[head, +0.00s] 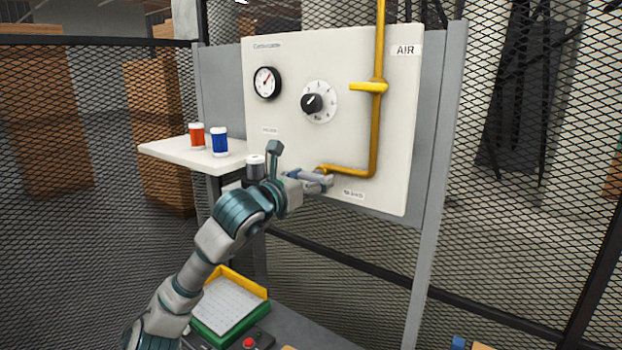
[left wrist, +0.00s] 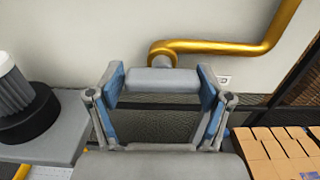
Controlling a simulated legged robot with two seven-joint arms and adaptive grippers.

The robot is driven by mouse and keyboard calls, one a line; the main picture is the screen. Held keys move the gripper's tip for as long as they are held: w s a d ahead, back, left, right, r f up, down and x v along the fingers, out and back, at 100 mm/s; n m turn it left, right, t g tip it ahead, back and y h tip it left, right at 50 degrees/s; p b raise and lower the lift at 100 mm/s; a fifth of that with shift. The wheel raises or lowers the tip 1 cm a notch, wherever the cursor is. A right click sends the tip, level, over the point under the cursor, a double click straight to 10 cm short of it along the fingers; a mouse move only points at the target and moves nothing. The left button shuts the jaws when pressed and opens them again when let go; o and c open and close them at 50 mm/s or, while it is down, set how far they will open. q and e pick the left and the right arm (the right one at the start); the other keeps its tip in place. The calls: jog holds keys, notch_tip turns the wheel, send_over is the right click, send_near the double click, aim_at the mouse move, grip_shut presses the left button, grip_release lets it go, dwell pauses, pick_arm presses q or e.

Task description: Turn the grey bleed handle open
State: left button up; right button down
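The grey bleed handle (left wrist: 162,80) is a short bar at the lower end of the yellow pipe (left wrist: 225,47), lying crosswise in the left wrist view. In the head view it is largely hidden by my left gripper (head: 318,180), beside the pipe's lower bend. My left gripper (left wrist: 161,85) is open, its blue pads at the two sides of the handle. The handle fills most of the gap; I cannot tell whether the pads touch it. My right gripper is not in view.
The white panel (head: 340,60) carries a gauge (head: 267,82), a black knob (head: 312,103) and a yellow lever (head: 368,87). A shelf (head: 170,150) left holds an orange jar (head: 197,135) and a blue jar (head: 219,141). A black-based cylinder (left wrist: 28,105) stands left of the gripper.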

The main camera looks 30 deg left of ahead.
pick_arm(q)
jog(key=c, duration=0.5)
jog(key=shift+r+m, duration=0.1)
jog(key=shift+m, duration=0.2)
jog(key=m, duration=0.3)
jog(key=m+p, duration=0.1)
jog(key=m, duration=0.3)
jog(key=shift+r, duration=0.1)
jog(key=m+p, duration=0.1)
jog(key=m, duration=0.5)
jog(key=shift+m+p, duration=0.3)
jog(key=shift+p, duration=0.1)
jog(key=m+p, duration=0.1)
jog(key=m, duration=0.2)
jog(key=shift+f, duration=0.2)
jog(key=shift+m, duration=0.4)
jog(key=shift+w+d+f, duration=0.1)
jog(key=shift+f, duration=0.1)
